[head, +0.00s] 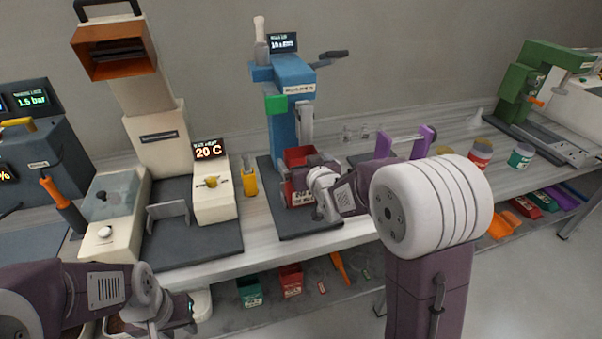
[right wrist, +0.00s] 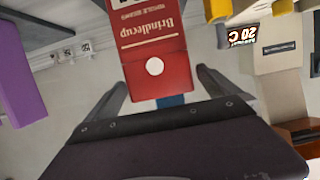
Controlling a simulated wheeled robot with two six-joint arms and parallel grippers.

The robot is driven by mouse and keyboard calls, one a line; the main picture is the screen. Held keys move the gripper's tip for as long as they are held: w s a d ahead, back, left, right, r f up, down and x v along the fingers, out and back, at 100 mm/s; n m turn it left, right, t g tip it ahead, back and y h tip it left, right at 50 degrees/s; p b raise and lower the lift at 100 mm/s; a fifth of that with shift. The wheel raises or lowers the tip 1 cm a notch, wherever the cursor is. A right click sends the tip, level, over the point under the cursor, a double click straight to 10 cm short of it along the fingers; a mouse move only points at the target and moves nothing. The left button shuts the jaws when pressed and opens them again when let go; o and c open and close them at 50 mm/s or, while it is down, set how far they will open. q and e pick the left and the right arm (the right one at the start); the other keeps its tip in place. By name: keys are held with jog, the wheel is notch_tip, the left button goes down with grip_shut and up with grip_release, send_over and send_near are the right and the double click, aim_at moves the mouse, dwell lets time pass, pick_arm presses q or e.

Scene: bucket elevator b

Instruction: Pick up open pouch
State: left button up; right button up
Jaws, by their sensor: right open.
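A red pouch with white "Brindlecup" lettering and a white dot (right wrist: 158,40) shows upside down in the right wrist view. In the head view a red item (head: 300,157) at the blue machine seems to be it, partly hidden by my right gripper (head: 318,190). In the right wrist view my right gripper (right wrist: 161,84) is open, with one finger on each side of the pouch's near end. I cannot tell whether they touch it. My left gripper (head: 185,318) is low at the left in the head view, in front of the bench; its jaws are not clear.
The blue machine (head: 292,72) stands behind the pouch on a dark base. A purple frame (head: 426,140) and several labelled tubs (head: 480,155) are to the right. A cream machine with a "20 C" display (head: 208,150) is left. Bins (head: 250,292) lie on the lower shelf.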

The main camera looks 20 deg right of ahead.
jog(key=x, duration=0.2)
jog(key=shift+w+f, duration=0.15)
jog(key=shift+w, duration=0.25)
jog(key=shift+s, duration=0.2)
jog(key=shift+c, duration=1.2)
jog(key=c, duration=0.7)
jog(key=shift+o, duration=0.2)
